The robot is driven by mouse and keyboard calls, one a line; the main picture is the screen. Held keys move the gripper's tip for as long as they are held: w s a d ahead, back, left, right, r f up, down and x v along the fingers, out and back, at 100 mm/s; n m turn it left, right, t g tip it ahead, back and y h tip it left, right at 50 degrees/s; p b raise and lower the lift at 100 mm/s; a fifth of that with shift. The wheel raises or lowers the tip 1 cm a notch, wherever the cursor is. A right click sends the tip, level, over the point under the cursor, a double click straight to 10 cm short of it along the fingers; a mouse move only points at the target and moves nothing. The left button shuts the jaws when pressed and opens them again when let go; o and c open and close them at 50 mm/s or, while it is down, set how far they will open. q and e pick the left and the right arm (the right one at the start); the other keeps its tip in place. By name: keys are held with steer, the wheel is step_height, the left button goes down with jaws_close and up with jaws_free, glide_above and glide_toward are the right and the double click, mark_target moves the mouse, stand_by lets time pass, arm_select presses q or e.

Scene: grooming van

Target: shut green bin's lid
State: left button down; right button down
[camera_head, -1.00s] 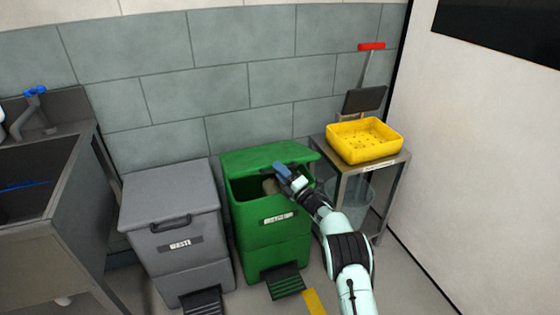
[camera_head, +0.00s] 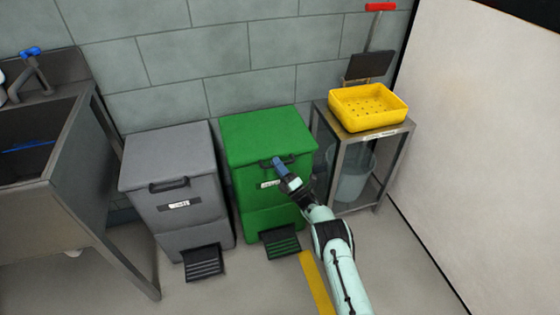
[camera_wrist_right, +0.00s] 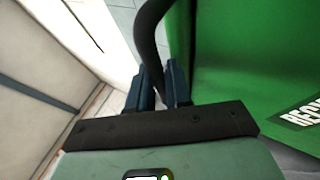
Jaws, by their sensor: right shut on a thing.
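The green bin (camera_head: 266,205) stands between the grey bin and the metal stand. Its lid (camera_head: 265,133) lies flat over the bin's top, with no gap that I can see. A dark handle (camera_head: 265,163) is on the lid's front edge. My right gripper (camera_head: 279,163) is at this handle. In the right wrist view its blue fingers (camera_wrist_right: 163,82) are shut on the dark curved handle (camera_wrist_right: 150,30), with the green bin's front (camera_wrist_right: 240,65) beside them. My left gripper is in neither view.
The grey bin (camera_head: 178,190) with a closed lid stands to the left, beside a metal sink (camera_head: 50,215). A metal stand (camera_head: 365,140) with a yellow tray (camera_head: 368,107) is to the right. Black pedals (camera_head: 281,243) jut out at floor level. The floor in front is mostly clear.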

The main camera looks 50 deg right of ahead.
steer(key=shift+f, duration=0.35)
steer(key=c, duration=1.4)
jaws_free()
